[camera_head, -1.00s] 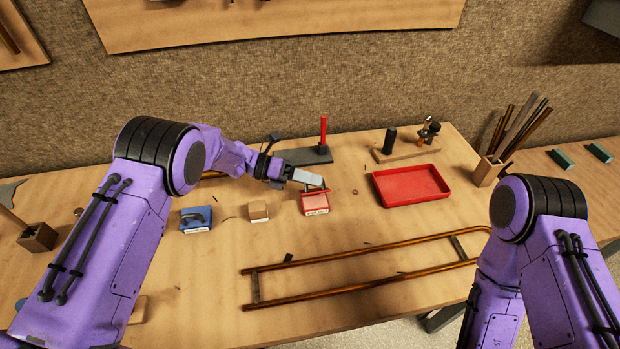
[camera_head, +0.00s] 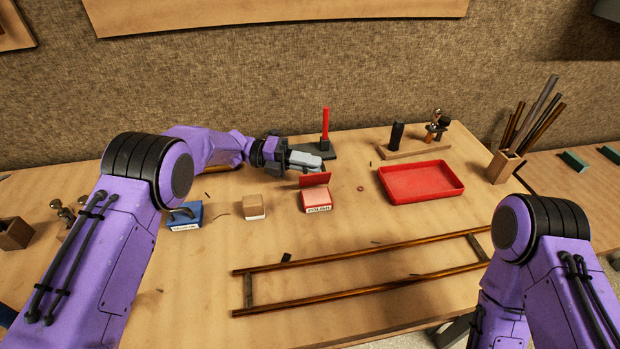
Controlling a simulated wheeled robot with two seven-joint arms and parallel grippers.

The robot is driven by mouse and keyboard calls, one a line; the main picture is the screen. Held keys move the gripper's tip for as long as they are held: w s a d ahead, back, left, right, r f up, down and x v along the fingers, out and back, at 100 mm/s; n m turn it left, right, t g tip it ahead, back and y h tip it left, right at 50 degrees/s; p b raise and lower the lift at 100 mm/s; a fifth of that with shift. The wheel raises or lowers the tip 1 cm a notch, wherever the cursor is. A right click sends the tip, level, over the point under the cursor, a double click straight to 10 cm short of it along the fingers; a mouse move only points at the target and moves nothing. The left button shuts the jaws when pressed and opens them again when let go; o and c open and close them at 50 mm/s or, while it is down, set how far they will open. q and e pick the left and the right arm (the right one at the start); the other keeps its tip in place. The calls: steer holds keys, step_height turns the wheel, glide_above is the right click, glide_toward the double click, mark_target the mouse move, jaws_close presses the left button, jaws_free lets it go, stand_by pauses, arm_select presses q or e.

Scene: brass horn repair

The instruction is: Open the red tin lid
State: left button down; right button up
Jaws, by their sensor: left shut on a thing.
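The red tin (camera_head: 316,202) stands on the bench at the centre, with a white label reading POLISH on its front. Its red lid (camera_head: 314,180) is tilted up along the back edge, so the pinkish inside of the tin shows. My left gripper (camera_head: 320,164) is at the top of the raised lid, shut on it; the exact contact at the fingertips is partly hidden. My right gripper is out of view; only my right arm shows at the lower right.
A blue tin (camera_head: 184,216) and a tan block (camera_head: 254,207) stand left of the red tin. A red tray (camera_head: 420,181) lies to the right. A red-handled tool (camera_head: 325,128) stands behind the gripper. Long brass tubes (camera_head: 350,254) lie in front.

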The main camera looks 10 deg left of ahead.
arm_select(q)
steer(key=shift+w+a+f+n+h+b, duration=0.25)
steer(key=shift+w+n+b, duration=0.25)
steer(key=shift+n+b, duration=0.55)
steer(key=c, duration=1.2)
jaws_free()
steer(key=a+b, duration=0.1)
steer(key=a, duration=0.2)
steer(key=a+b, duration=0.1)
steer(key=a, duration=0.2)
steer(key=a+b, duration=0.1)
steer(key=a, duration=0.2)
steer(key=shift+w+a, duration=0.35)
steer(key=shift+w, duration=0.05)
steer(key=shift+a, duration=0.4)
steer(key=shift+r, duration=0.1)
